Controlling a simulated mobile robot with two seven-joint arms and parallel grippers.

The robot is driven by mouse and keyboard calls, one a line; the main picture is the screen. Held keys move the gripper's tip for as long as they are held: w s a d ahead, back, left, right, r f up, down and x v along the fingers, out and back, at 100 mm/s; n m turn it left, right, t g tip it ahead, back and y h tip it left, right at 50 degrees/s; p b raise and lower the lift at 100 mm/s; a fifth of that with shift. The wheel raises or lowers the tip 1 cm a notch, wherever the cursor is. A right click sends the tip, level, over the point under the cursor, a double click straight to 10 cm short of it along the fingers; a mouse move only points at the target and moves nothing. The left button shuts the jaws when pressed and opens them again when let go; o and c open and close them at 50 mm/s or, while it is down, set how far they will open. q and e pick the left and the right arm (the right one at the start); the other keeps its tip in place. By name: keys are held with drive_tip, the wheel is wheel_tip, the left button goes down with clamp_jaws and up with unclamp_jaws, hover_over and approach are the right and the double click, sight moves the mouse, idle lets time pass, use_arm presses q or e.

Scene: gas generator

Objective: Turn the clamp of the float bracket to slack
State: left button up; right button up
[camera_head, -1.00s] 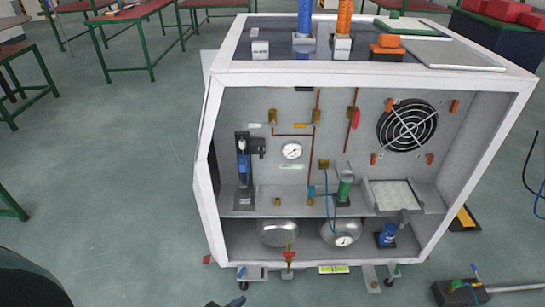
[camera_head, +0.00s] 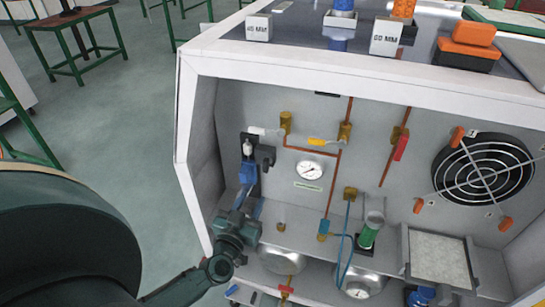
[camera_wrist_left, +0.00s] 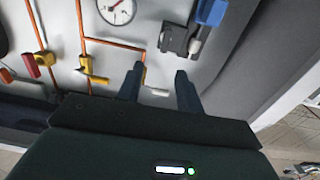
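The float bracket (camera_head: 248,150) is a black holder on the generator's back panel, left of the round gauge, with a white-topped blue float body (camera_head: 248,172) in it. A black block on its right side (camera_head: 266,156) looks like the clamp; its setting is too small to tell. In the left wrist view, the bracket (camera_wrist_left: 174,40) is at upper right, beyond the fingers, with the blue part (camera_wrist_left: 211,12) above it. My left gripper (camera_wrist_left: 159,70) is open and empty, apart from the bracket. In the head view, it (camera_head: 246,204) covers the bracket's lower part. My right gripper is not in view.
Right of the bracket are a gauge (camera_head: 310,169), copper pipes and valves with a yellow handle (camera_head: 318,141) and a red handle (camera_head: 401,148). A green cylinder (camera_head: 369,236) and a fan (camera_head: 484,172) are farther right. The white cabinet frame (camera_head: 187,120) bounds the left side.

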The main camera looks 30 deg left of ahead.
sight(265, 166)
use_arm(q)
drive_tip(key=shift+y, duration=0.3)
drive_tip(key=b+x, duration=0.1)
drive_tip(key=x, duration=0.8)
drive_tip(key=b+x, duration=0.1)
drive_tip(key=x, duration=0.3)
drive_tip(key=shift+w+a+f+b, duration=0.15)
drive_tip(key=shift+w+a+b, duration=0.15)
drive_tip(key=shift+a, duration=0.05)
clamp_jaws()
